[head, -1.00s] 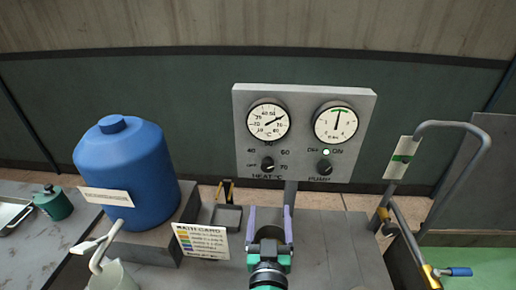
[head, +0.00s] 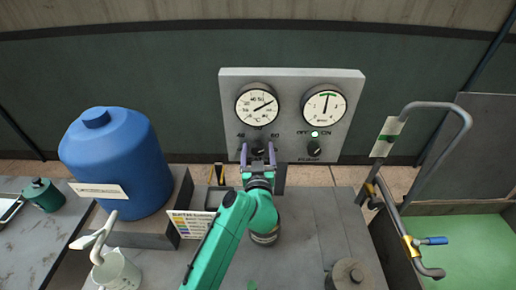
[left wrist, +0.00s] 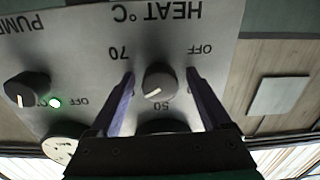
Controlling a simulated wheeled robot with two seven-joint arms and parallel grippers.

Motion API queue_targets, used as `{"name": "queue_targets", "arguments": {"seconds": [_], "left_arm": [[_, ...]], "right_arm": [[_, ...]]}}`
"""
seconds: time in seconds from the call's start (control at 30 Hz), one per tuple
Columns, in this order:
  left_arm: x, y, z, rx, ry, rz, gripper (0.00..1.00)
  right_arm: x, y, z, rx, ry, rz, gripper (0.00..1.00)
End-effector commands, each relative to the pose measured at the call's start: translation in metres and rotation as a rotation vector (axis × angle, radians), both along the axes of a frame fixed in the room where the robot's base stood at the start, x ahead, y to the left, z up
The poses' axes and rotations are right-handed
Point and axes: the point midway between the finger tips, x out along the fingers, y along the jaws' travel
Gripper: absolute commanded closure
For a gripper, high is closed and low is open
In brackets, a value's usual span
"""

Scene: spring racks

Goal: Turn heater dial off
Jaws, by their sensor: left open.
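The heater dial (head: 257,148) is a black knob on the grey panel (head: 354,90), below the left gauge. In the left wrist view the heater dial (left wrist: 159,80) appears upside down, under the HEAT °C label. Its white mark points to the lower left there, between the 70 and 50 labels, away from OFF. My left gripper (head: 258,152) is open, its two purple fingers on either side of the dial. In the left wrist view the fingers (left wrist: 160,84) show gaps to the knob. My right gripper is out of view.
The pump dial (head: 314,149) and a lit green lamp (head: 314,134) sit right of the heater dial. A blue tank (head: 115,160) and a text card (head: 190,224) stand left of my arm. A bent metal rail (head: 440,108) rises at right.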

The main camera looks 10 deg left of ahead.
Motion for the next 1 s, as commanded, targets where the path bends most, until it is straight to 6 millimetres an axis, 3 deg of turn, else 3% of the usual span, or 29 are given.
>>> {"name": "queue_targets", "arguments": {"seconds": [0.17,0.3,0.37,0.4,0.77,1.0], "left_arm": [[-0.0002,0.0,-0.0004,0.001,0.0,0.0,0.18],[-0.0003,0.0001,-0.0004,0.001,0.0,0.0,0.72],[-0.0004,0.0002,-0.0004,0.001,0.0,0.0,0.95],[-0.0004,0.0003,-0.0004,0.001,0.0,0.001,1.0],[-0.0005,0.0007,-0.0005,-0.043,-0.009,0.001,1.0],[-0.0004,0.0008,-0.0004,-0.175,-0.036,0.001,1.0]], "right_arm": [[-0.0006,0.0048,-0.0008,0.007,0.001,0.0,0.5],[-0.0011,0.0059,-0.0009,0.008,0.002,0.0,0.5],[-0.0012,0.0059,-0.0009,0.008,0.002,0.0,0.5],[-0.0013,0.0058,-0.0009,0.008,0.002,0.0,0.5],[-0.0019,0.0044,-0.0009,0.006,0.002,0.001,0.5],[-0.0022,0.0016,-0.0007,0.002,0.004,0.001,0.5]]}}
